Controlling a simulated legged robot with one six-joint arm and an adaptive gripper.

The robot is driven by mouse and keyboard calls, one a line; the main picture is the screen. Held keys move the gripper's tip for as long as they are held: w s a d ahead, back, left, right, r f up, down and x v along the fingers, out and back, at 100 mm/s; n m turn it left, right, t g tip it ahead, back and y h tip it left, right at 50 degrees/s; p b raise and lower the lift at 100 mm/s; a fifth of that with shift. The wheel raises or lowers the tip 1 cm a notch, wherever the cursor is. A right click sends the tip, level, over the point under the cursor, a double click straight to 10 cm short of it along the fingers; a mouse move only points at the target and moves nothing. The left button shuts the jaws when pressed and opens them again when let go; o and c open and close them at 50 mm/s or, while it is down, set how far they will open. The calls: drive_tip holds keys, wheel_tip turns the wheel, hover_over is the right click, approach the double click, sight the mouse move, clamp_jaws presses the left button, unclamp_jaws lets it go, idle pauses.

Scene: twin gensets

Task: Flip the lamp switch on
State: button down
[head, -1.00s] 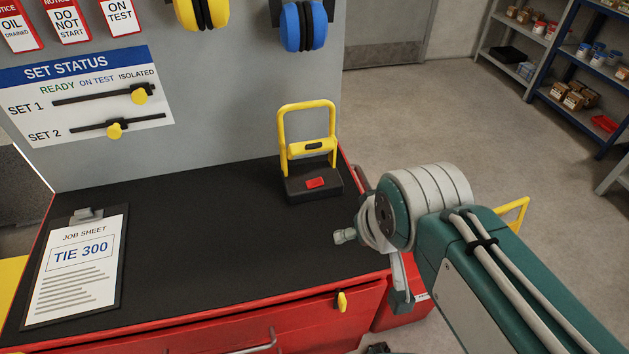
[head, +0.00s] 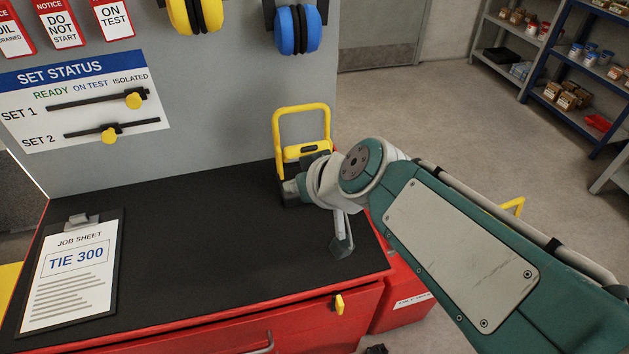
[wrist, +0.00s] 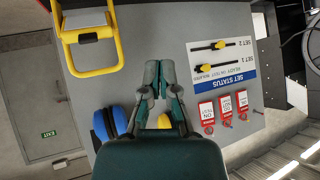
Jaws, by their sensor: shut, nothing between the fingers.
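The work lamp, with a yellow frame (head: 302,108) and a black base, stands at the back right of the black bench top. Its red switch shows in the earlier head frame but is hidden now behind my gripper and wrist. My gripper (head: 292,188) is in front of the lamp base in the head view; I cannot tell whether they touch. In the wrist view the shut, empty fingers (wrist: 158,78) point over the grey panel. The lamp's yellow frame (wrist: 93,73) is at the upper left there, and no switch shows.
A clipboard with a job sheet (head: 72,270) lies at the left of the bench top (head: 190,240). Yellow ear defenders (head: 194,14) and blue ones (head: 297,28) hang on the back panel. The middle of the bench is clear. Shelves (head: 560,95) stand far right.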

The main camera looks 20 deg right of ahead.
drive_tip(key=w+d+t+h, duration=0.1)
drive_tip(key=w+t, duration=0.2)
drive_tip(key=w, duration=0.5)
drive_tip(key=w+d+f+m+g+h, duration=0.2)
drive_tip(key=d+f+h, duration=0.3)
drive_tip(key=f, duration=0.3)
drive_tip(key=shift+w+d+f+g, duration=0.15)
drive_tip(key=shift+w+f+g, duration=0.15)
drive_tip(key=shift+w, duration=0.25)
drive_tip(key=shift+w, duration=0.1)
drive_tip(key=shift+x, duration=5)
drive_tip(key=shift+d+f, duration=0.2)
drive_tip(key=shift+f, duration=0.8)
drive_tip(key=shift+d+f, duration=0.15)
drive_tip(key=shift+f, duration=0.85)
